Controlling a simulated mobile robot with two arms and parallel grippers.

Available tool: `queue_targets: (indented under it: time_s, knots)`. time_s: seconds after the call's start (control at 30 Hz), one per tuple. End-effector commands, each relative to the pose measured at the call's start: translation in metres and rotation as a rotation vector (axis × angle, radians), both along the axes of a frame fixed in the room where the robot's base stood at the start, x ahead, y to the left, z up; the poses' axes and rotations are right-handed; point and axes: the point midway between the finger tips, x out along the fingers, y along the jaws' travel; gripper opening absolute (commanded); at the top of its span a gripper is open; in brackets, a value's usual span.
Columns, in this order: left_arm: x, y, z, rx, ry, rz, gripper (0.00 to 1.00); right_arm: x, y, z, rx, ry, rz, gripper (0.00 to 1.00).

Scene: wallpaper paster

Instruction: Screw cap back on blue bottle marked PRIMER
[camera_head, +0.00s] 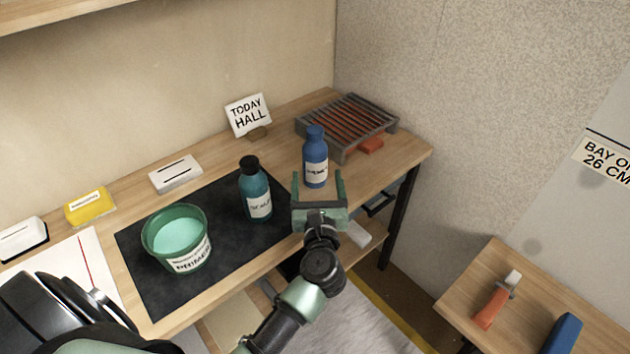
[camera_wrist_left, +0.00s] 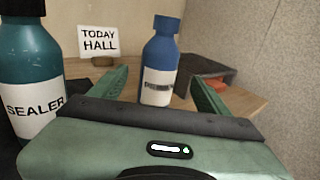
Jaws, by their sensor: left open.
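The blue bottle (camera_head: 316,171) stands upright on the wooden bench, to the right of the black mat. A blue cap (camera_head: 315,131) sits on its neck; I cannot tell how tight it is. Its white label is too blurred to read, also in the left wrist view (camera_wrist_left: 158,86). My left gripper (camera_head: 319,180) is open, at the bench's front edge, with its fingers pointing towards the bottle. In the left wrist view the bottle shows between the two fingers, beyond their tips, and seems untouched. My right gripper is not in view.
A teal SEALER bottle (camera_head: 256,190) with a black cap stands on the mat (camera_head: 160,295), left of my gripper. A green bucket (camera_head: 177,240) is further left. A grey rack (camera_head: 347,124) and TODAY HALL sign (camera_head: 248,114) stand behind. A low table (camera_head: 535,300) is at right.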

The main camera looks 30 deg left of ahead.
Motion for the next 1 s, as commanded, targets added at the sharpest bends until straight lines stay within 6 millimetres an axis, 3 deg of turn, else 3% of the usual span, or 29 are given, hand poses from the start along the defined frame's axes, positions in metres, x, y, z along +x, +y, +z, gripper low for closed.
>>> queue_targets:
  time_s: [0.43,0.57,0.67,0.8,0.87,0.97,1.0]
  knots:
    - [0.000,0.000,0.001,0.009,0.000,-0.001,0.77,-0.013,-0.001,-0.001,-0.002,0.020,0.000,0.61]
    - [-0.001,-0.003,0.011,0.125,0.005,-0.022,0.77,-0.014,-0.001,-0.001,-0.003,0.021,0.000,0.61]
    - [-0.002,-0.011,0.028,0.344,0.020,-0.057,0.77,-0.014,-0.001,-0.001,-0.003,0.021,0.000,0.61]
    - [-0.007,-0.039,0.050,0.811,0.069,-0.116,0.77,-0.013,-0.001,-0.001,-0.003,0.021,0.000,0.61]
    - [-0.009,-0.055,0.050,1.033,0.104,-0.143,0.77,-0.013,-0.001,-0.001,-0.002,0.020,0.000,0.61]
    - [-0.011,-0.082,0.024,1.408,0.192,-0.205,0.77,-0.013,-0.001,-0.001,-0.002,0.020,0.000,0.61]
    - [-0.011,-0.093,-0.002,1.563,0.246,-0.248,0.77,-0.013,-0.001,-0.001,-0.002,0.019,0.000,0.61]
